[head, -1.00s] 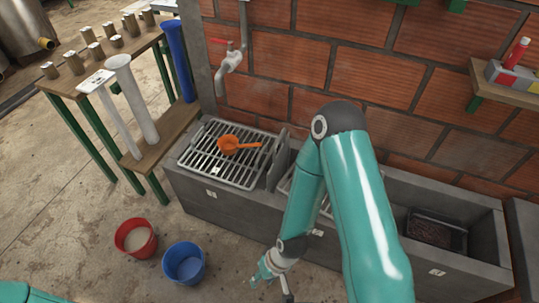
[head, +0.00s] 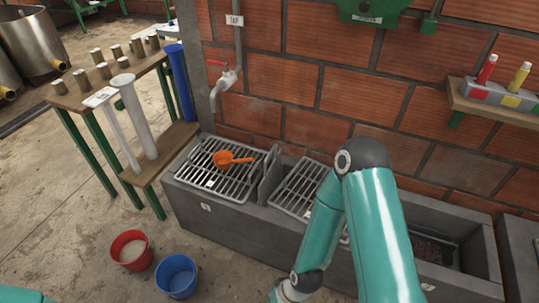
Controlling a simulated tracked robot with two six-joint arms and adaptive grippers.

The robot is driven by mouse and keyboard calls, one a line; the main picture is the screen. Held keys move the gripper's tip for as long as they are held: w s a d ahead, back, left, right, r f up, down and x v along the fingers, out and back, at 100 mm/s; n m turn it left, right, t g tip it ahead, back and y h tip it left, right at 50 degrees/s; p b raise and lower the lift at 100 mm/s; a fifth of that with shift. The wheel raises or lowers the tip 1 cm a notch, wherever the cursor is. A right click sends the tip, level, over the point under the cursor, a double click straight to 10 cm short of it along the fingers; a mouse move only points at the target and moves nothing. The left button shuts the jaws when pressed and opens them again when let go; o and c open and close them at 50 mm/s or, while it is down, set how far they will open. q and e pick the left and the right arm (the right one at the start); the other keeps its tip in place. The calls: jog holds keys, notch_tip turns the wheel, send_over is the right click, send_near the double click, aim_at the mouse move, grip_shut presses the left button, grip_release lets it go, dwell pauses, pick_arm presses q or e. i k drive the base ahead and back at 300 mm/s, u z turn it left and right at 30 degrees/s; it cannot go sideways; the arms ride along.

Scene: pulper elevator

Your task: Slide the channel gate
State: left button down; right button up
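An upright grey plate, which looks like the channel gate (head: 270,177), stands across the grey concrete channel (head: 235,222) between its left and middle sections. It rises above the rim; its lower part is hidden in the channel. My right arm comes in from the lower right and bends down in front of the channel, hiding part of its middle. Its wrist is at the bottom edge, and the gripper's fingers are cut off below the picture. My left gripper is out of the picture.
Slatted grates (head: 212,168) cover the left and middle sections; an orange scoop (head: 230,160) lies on the left one. A dark tray (head: 435,250) sits at the channel's right end. Red (head: 131,250) and blue (head: 176,276) buckets stand on the floor in front. A tap (head: 226,80) hangs above.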

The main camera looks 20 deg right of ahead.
aim_at(270, 183)
jog(key=z, duration=0.2)
jog(key=i, duration=0.85)
jog(key=u, duration=0.25)
